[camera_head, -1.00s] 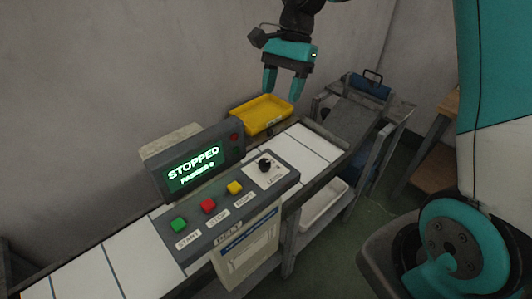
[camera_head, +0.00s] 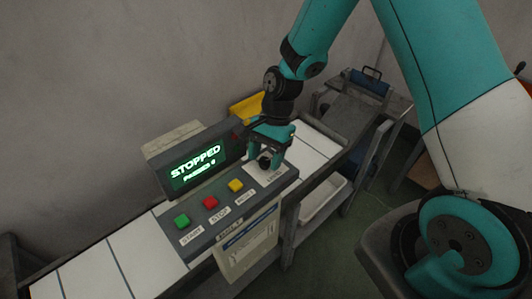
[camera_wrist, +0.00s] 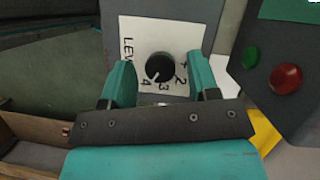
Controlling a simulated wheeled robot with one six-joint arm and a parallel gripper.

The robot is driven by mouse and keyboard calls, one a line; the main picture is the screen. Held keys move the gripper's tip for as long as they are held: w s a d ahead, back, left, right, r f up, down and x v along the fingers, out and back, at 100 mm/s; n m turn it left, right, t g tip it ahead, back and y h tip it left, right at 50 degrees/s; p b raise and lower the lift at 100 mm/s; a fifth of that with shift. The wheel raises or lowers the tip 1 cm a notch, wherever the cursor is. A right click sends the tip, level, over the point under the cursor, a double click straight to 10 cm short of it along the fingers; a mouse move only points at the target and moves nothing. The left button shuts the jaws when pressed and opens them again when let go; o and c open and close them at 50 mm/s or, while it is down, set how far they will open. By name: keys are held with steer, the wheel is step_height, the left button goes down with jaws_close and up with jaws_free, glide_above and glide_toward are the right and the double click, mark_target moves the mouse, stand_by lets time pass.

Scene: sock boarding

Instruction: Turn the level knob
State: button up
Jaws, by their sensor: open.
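The level knob (camera_wrist: 160,67) is black and round with a white pointer mark, on a white label plate (camera_wrist: 133,30) with numbers around it. In the wrist view its mark points down and left, between the 3 and 4 side of the scale. My gripper (camera_wrist: 162,78) is open, with one teal finger on each side of the knob; I cannot tell whether either finger touches it. In the head view my gripper (camera_head: 268,155) is over the knob (camera_head: 265,163) at the panel's right end, hiding part of it.
The control panel (camera_head: 240,205) has green (camera_head: 182,221), red (camera_head: 210,202) and yellow (camera_head: 236,185) buttons left of the knob. A display (camera_head: 196,167) reading STOPPED stands behind them. A yellow tray (camera_head: 247,107) lies behind my gripper. A white-slatted conveyor (camera_head: 90,272) runs alongside.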

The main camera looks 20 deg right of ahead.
steer(key=shift+c, duration=0.5)
steer(key=c, duration=0.8)
